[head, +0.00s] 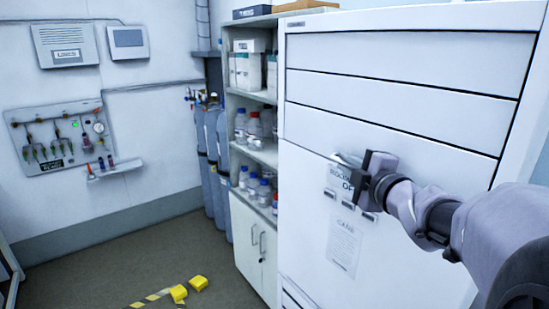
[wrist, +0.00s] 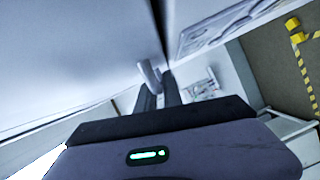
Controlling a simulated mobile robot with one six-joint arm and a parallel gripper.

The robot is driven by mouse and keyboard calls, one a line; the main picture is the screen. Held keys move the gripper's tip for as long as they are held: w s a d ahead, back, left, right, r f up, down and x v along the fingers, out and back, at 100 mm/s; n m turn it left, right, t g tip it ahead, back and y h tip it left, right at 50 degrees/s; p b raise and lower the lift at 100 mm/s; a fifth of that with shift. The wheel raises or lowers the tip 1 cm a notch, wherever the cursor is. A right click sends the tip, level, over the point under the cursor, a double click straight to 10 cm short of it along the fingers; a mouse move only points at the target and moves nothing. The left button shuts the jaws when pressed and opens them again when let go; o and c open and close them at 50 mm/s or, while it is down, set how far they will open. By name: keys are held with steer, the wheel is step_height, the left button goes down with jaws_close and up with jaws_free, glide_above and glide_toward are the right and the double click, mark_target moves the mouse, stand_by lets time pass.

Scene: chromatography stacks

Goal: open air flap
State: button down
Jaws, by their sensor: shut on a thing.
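A tall white cabinet (head: 400,40) with several stacked front panels stands at the right of the head view. A small pale lever (wrist: 150,76) sticks out from its front; in the head view it lies just left of my gripper (head: 358,172). In the wrist view, the two dark fingers of my gripper (wrist: 158,92) are shut on this lever, close to the cabinet face. A dark gap runs along a panel edge beside the lever. I cannot tell how far any flap is open. The gripper body partly hides a printed notice (head: 344,245) below.
Open shelves (head: 255,150) with bottles and boxes stand left of the cabinet, beside grey gas cylinders (head: 210,150). Yellow blocks (head: 198,283) and striped tape lie on the floor. The floor at left is mostly clear. A tool board (head: 60,140) hangs on the wall.

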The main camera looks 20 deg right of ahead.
steer(key=s+a+r+m+g+y+p, duration=0.2)
steer(key=a+r+m+p, duration=0.3)
steer(key=p, duration=1.7)
steer(key=shift+a+r+m+g+y, duration=0.25)
steer(key=shift+r+m+g+y, duration=0.25)
steer(key=shift+m, duration=0.7)
steer(key=c, duration=1.5)
jaws_free()
steer(key=shift+w, duration=0.15)
